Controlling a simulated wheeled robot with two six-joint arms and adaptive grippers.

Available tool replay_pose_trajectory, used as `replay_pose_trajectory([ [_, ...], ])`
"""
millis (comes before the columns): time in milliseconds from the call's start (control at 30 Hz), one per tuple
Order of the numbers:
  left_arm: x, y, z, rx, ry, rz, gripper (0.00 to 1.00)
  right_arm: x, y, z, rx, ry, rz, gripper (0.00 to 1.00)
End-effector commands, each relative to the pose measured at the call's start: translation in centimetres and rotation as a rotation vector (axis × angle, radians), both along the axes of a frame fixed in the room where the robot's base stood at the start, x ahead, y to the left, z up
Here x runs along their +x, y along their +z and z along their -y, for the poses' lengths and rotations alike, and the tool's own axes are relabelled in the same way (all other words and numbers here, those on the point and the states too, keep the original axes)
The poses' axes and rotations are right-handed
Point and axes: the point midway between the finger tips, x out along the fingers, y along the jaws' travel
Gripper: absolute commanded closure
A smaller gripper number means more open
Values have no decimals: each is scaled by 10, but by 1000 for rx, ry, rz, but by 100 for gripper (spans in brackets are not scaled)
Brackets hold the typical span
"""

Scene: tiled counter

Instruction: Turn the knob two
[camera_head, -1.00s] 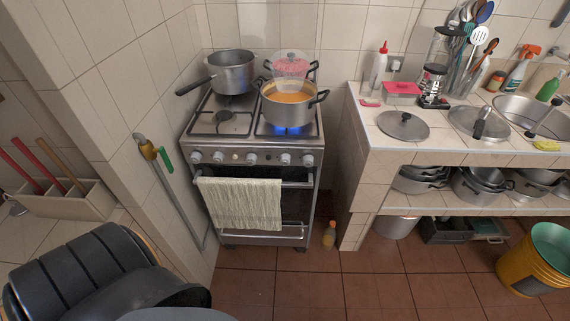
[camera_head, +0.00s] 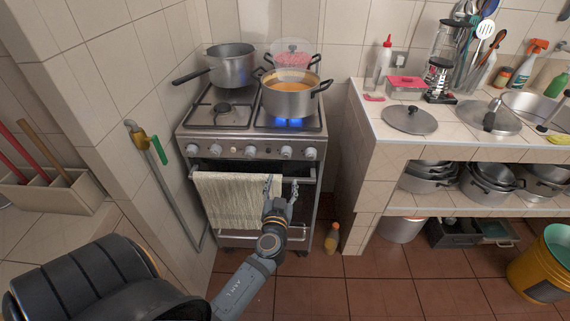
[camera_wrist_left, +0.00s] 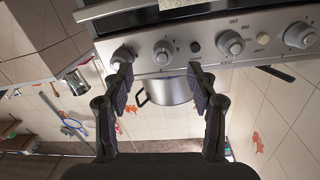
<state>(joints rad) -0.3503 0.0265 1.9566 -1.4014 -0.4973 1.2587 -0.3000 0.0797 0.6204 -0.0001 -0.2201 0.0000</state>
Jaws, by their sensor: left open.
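The stove (camera_head: 237,172) has a row of round knobs on its front panel. From left to right in the head view they include the far left knob (camera_head: 193,149), the second knob (camera_head: 218,150), the middle knob (camera_head: 250,151), the fourth knob (camera_head: 286,152) and the far right knob (camera_head: 311,153). I see no label saying which is knob two. My left gripper (camera_head: 281,186) is open and empty, below the panel in front of the oven door. In the left wrist view, which is upside down, the fourth knob (camera_wrist_left: 163,52) appears between its fingertips (camera_wrist_left: 160,72), apart from them. My right gripper is not in view.
A towel (camera_head: 230,203) hangs on the oven handle beside my left gripper. A pot of orange soup (camera_head: 290,104) sits over a lit blue burner. An empty pot (camera_head: 231,72) stands behind left. The tiled counter (camera_head: 380,139) is to the right.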

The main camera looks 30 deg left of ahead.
Motion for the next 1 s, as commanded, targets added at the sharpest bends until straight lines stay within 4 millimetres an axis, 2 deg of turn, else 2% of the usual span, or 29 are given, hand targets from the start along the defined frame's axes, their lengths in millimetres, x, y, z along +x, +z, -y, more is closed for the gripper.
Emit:
replay_pose_trajectory([
  [33, -1, 10, -1, 2, 6, 27, 42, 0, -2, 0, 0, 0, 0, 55],
  [100, -1, 17, -1, 5, 9, 43, 42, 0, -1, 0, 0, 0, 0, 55],
  [267, 6, 20, -4, 6, 7, 45, 42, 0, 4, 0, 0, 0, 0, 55],
  [500, 49, 22, -27, 8, 7, 43, 42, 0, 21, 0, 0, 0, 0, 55],
  [700, 80, 19, -43, 5, 8, 42, 42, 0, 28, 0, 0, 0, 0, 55],
  [833, 90, 18, -49, 6, 7, 41, 42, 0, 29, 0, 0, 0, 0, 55],
  [1000, 93, 16, -50, 4, 6, 40, 42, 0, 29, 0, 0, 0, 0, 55],
])
